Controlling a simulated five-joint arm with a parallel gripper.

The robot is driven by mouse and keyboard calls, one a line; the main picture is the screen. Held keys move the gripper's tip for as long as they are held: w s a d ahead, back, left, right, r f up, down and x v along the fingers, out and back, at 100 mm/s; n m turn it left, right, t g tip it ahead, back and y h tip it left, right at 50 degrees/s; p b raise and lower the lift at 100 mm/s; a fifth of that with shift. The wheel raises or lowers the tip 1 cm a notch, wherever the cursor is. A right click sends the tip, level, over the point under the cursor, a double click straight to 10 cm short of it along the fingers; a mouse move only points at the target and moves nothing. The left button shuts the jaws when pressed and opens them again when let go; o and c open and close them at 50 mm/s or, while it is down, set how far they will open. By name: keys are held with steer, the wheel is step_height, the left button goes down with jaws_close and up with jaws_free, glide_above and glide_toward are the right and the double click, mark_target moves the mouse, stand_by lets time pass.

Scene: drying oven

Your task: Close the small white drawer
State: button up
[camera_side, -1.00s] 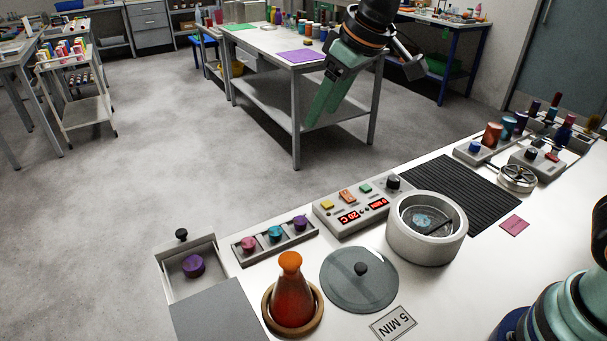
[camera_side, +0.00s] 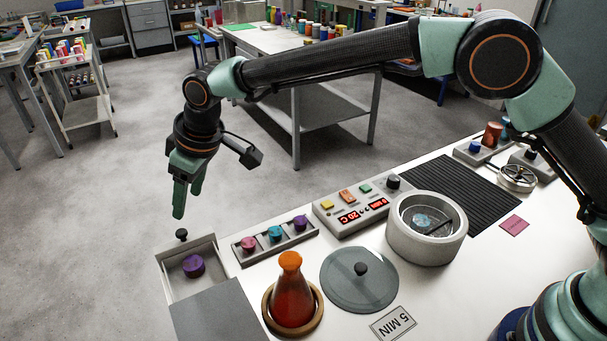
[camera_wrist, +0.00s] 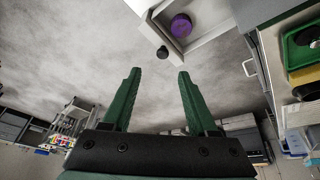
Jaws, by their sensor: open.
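The small white drawer (camera_side: 171,286) stands pulled out at the left end of the bench, its inside showing. A purple round piece (camera_side: 194,266) lies in it. Its black knob (camera_side: 182,234) is on the outer front face. My gripper (camera_side: 186,204) points down, open and empty, just above and beyond the knob, apart from it. In the wrist view my gripper (camera_wrist: 158,75) shows two spread green fingers. The black knob (camera_wrist: 162,52) appears beyond the fingertips, between their lines, with the drawer (camera_wrist: 212,38) and purple piece (camera_wrist: 181,25) behind it.
A tray (camera_side: 297,240) with pink, teal and purple pieces is right of the drawer. An orange-red flask (camera_side: 292,292) in a wooden ring, a grey lid (camera_side: 352,284), a control box (camera_side: 350,206) and a round pot (camera_side: 408,249) stand further right. Open floor lies beyond the drawer.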

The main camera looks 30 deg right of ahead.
mark_target(183, 231)
steer(key=x, duration=0.9)
steer(key=shift+s+a, duration=0.1)
steer(key=shift+a, duration=0.05)
jaws_close()
stand_by(1.2)
